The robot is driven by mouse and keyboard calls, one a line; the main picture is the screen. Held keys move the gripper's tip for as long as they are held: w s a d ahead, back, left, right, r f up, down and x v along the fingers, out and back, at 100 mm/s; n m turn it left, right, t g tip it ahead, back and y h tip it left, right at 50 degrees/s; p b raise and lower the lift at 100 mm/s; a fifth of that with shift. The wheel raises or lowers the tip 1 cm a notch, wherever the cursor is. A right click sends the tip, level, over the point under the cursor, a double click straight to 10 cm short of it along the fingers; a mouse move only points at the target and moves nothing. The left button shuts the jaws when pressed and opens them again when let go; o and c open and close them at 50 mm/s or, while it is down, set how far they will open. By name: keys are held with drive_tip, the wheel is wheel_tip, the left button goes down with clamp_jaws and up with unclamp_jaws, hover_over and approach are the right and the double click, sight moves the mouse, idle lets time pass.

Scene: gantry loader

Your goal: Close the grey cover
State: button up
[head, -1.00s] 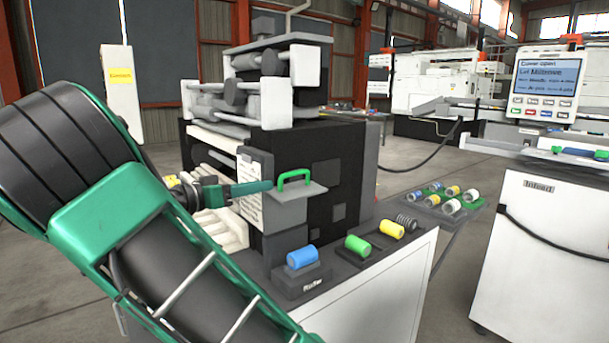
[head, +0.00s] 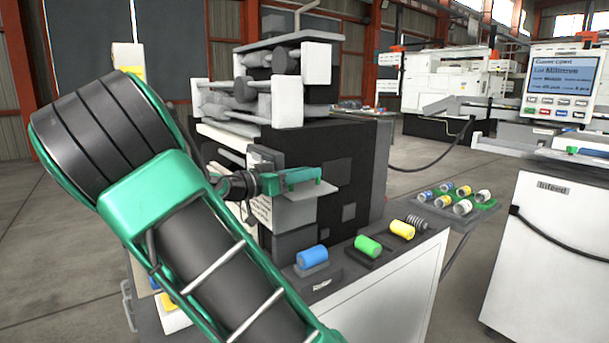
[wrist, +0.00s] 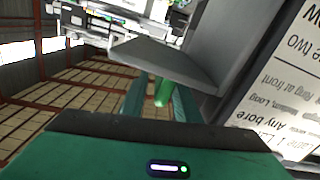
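The grey cover (head: 309,193) juts out from the machine's front like a flat shelf. In the wrist view the grey cover (wrist: 165,62) is a tilted plate just ahead of my gripper. Its green handle (wrist: 162,92) shows between my two teal fingers. My gripper (head: 300,176) is at the cover's handle in the head view, and its fingers hide most of the handle there. The fingers of my gripper (wrist: 160,98) stand apart with the handle in the gap. Firm contact is not visible.
A bench below the cover carries blue (head: 312,256), green (head: 368,246) and yellow (head: 402,229) cylinders and a spring (head: 417,223). A tray of small cylinders (head: 490,204) is to the right, beside a white infeed cabinet (head: 545,240). A screen (head: 563,75) reads "Cover open".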

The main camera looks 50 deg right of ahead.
drive_tip(key=shift+d, duration=0.3)
clamp_jaws()
drive_tip(key=shift+s+d, duration=0.15)
drive_tip(key=shift+d, duration=0.15)
drive_tip(key=shift+a, duration=0.15)
